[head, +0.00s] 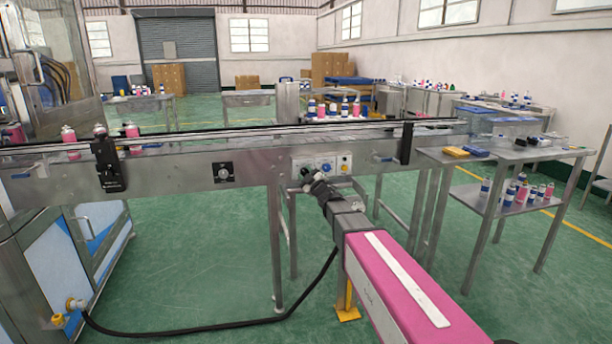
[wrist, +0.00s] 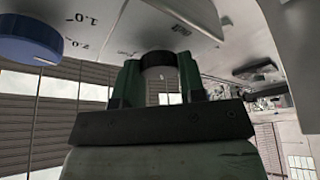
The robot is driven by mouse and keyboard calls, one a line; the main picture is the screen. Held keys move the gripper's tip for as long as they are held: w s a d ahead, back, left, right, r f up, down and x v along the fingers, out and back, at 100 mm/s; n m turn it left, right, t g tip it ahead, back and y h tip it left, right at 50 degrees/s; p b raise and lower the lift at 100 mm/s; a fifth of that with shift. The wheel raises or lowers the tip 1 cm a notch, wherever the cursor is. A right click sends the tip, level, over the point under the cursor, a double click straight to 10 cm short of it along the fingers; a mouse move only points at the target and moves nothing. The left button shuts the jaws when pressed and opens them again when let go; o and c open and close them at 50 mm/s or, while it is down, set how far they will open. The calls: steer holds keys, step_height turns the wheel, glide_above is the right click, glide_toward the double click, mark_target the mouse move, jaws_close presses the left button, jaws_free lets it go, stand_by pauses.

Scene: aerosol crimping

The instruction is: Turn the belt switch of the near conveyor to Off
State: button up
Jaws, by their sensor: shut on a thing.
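The near conveyor (head: 260,160) runs across the head view, with a light control panel (head: 322,158) on its front side. My gripper (head: 308,178) reaches up to the left part of this panel. In the wrist view, the two green fingers of my gripper (wrist: 160,82) are shut on a black switch knob (wrist: 158,60) on the panel face.
A yellow-ringed button (head: 345,160) is at the panel's right end. A separate black dial plate (head: 223,172) sits further left on the conveyor side. A steel table (head: 500,152) with bottles on its shelf stands at the right. A black hose (head: 200,328) lies on the floor.

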steer(key=shift+n, duration=0.6)
steer(key=o, duration=0.9)
steer(key=v, duration=1)
steer(key=shift+s+d, duration=0.25)
steer(key=shift+s, duration=0.05)
